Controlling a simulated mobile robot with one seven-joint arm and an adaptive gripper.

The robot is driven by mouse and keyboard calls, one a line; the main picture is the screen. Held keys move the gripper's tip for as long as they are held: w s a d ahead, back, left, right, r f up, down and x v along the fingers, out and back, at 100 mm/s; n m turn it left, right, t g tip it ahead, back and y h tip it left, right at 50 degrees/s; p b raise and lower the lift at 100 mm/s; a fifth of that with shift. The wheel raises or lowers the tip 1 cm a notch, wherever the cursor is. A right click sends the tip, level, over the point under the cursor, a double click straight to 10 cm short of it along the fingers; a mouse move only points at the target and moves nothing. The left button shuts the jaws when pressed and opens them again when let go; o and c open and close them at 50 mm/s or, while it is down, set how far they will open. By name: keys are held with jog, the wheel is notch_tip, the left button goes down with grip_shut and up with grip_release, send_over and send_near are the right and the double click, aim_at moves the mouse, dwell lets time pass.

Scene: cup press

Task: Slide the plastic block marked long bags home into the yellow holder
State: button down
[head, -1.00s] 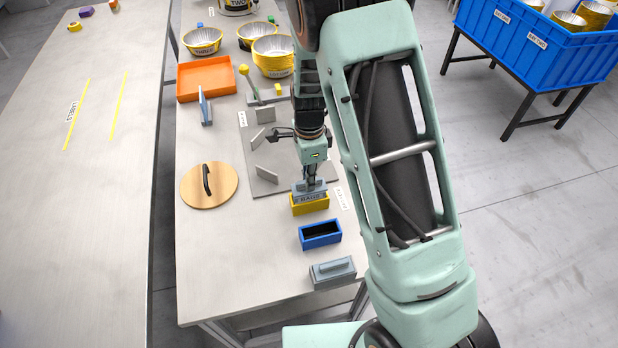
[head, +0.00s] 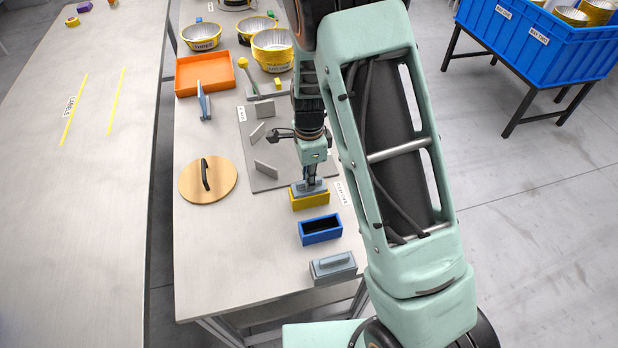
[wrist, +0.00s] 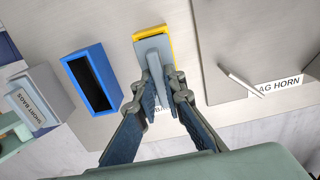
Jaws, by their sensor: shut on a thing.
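The grey-blue block (head: 299,189) sits in the yellow holder (head: 310,203), with only its upper part showing above the rim; its label is hidden. In the wrist view the block's flat top (wrist: 147,48) covers most of the holder, and a yellow edge (wrist: 151,32) shows at the far end. My gripper (head: 311,181) is directly above and shut on the block's raised grip; the fingers (wrist: 163,88) close on both sides of it in the wrist view. How deep the block sits inside is hidden by the holder's walls.
An empty blue holder (head: 320,239) stands beside the yellow one. Beyond it is a grey block marked short bags (wrist: 33,107), also in the head view (head: 333,265). A grey plate with upright fins (head: 266,169) and a round wooden lid (head: 222,185) lie nearby.

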jog(key=shift+f+b, duration=0.3)
jog(key=shift+f, duration=0.2)
jog(key=c, duration=1.9)
grip_release()
jog(key=shift+c, duration=0.2)
jog(key=shift+r, duration=0.1)
notch_tip(320, 180, up, 12)
